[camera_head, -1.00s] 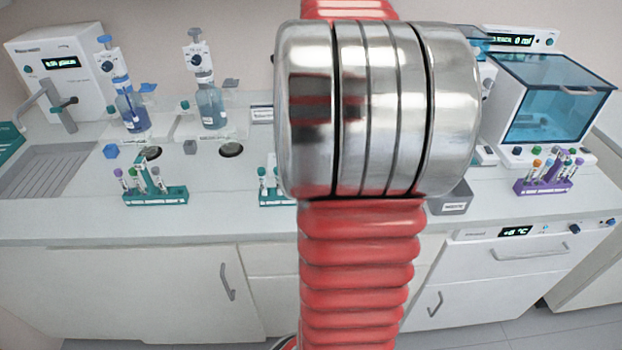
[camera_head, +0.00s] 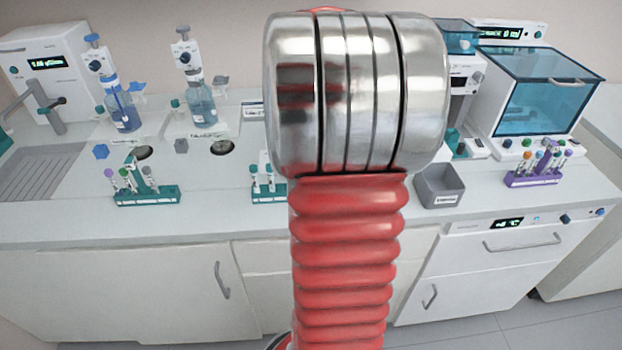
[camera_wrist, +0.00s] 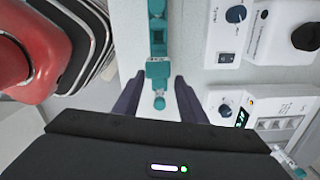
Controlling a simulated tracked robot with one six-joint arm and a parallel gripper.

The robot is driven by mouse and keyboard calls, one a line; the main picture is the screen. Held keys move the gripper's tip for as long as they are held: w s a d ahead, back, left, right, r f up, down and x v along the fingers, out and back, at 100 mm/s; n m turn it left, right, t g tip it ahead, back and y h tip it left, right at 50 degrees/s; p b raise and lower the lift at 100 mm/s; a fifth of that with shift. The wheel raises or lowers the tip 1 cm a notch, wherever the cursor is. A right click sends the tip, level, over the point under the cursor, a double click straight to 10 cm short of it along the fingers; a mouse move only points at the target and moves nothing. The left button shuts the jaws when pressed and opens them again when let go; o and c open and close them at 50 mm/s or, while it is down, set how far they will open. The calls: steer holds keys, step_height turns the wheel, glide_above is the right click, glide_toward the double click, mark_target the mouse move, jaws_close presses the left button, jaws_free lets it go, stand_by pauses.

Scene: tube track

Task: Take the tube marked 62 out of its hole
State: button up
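My gripper (camera_wrist: 160,77) shows in the wrist view with its two dark fingers apart. A teal rack (camera_wrist: 158,35) runs up from between the fingertips. A teal round cap or knob (camera_wrist: 159,103) lies between the fingers in the picture, with no finger seen touching it. In the head view, tubes stand in a left teal rack (camera_head: 147,198), a partly hidden middle teal rack (camera_head: 268,195) and a purple rack (camera_head: 532,180). I cannot read the number 62 on any tube. My arm hides the gripper in the head view.
A grey bin (camera_head: 440,187) stands right of my arm on the counter (camera_head: 220,218). A blue-lidded machine (camera_head: 540,95) is at the right. Bottle dispensers (camera_head: 122,103) stand at the back left. White devices (camera_wrist: 230,40) lie right of the fingers in the wrist view.

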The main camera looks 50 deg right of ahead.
steer(key=shift+a+f, duration=0.1)
steer(key=shift+f, duration=2.5)
steer(key=shift+c, duration=0.3)
steer(key=c, duration=0.8)
steer(key=shift+r, duration=0.1)
steer(key=shift+c, duration=0.3)
step_height(320, 180, up, 18)
